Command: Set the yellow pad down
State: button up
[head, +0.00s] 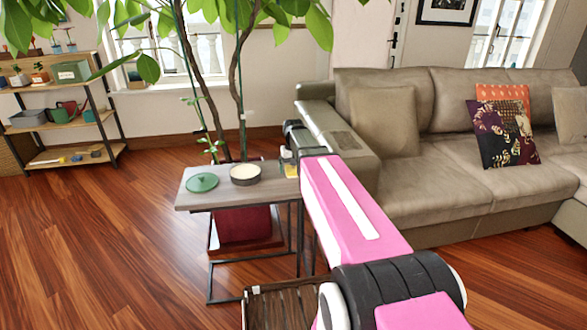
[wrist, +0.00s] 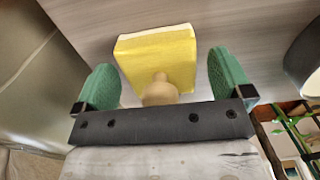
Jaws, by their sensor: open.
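The yellow pad (wrist: 158,58), a yellow block with a pale edge and a tan knob, is between the two green fingers of my gripper (wrist: 166,70) in the wrist view. A gap shows on each side of it, so the fingers are open and apart from it. It appears to rest on the grey wooden top of the side table (head: 225,201); its underside is hidden. In the head view a small yellow part of the pad (head: 287,170) shows at the table's right end, mostly hidden by my arm.
A green round lid-like dish (head: 202,183) and a dark round tin with pale contents (head: 245,173) stand on the table to the left. The sofa (head: 400,150) is close on the right. A plant (head: 190,50) rises behind. Floor at left is clear.

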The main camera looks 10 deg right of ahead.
jog(key=shift+r, duration=0.1)
notch_tip(320, 180, up, 12)
jog(key=shift+r, duration=0.1)
dwell(0.4)
